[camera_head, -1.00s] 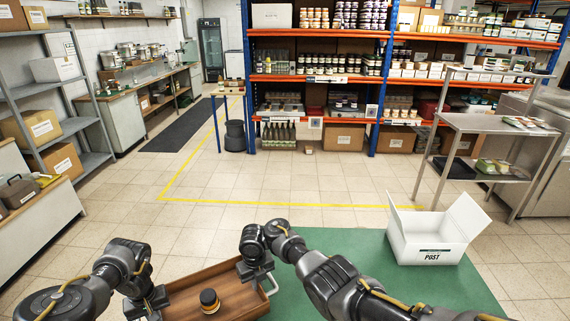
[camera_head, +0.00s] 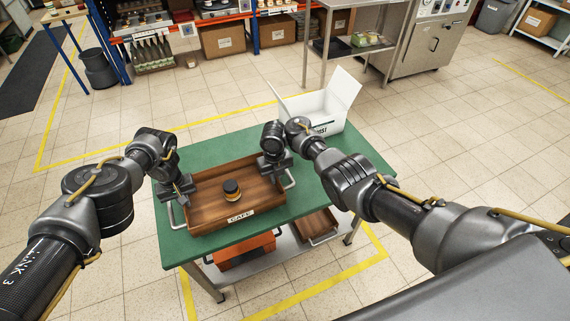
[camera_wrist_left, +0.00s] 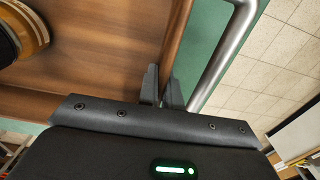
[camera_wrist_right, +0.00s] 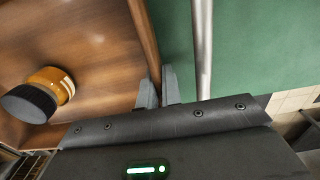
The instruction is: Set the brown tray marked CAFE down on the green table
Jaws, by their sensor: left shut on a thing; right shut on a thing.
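The brown wooden tray marked CAFE (camera_head: 205,218) is level over the left part of the green table (camera_head: 325,187). I cannot tell whether its underside touches the tabletop. A jar with a black lid and amber body (camera_head: 231,190) stands upright inside the tray. My left gripper (camera_head: 185,188) is shut on the tray's left side wall; its fingers straddle the wall in the left wrist view (camera_wrist_left: 162,90). My right gripper (camera_head: 275,170) is shut on the right side wall, likewise in the right wrist view (camera_wrist_right: 157,88). Metal handles lie outside both walls.
An open white box (camera_head: 322,106) stands on the table's far right corner. Clear green surface lies right of the tray. An orange crate (camera_head: 245,250) and another brown tray (camera_head: 314,226) are on the table's lower shelf. Steel shelving (camera_head: 352,50) stands behind.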

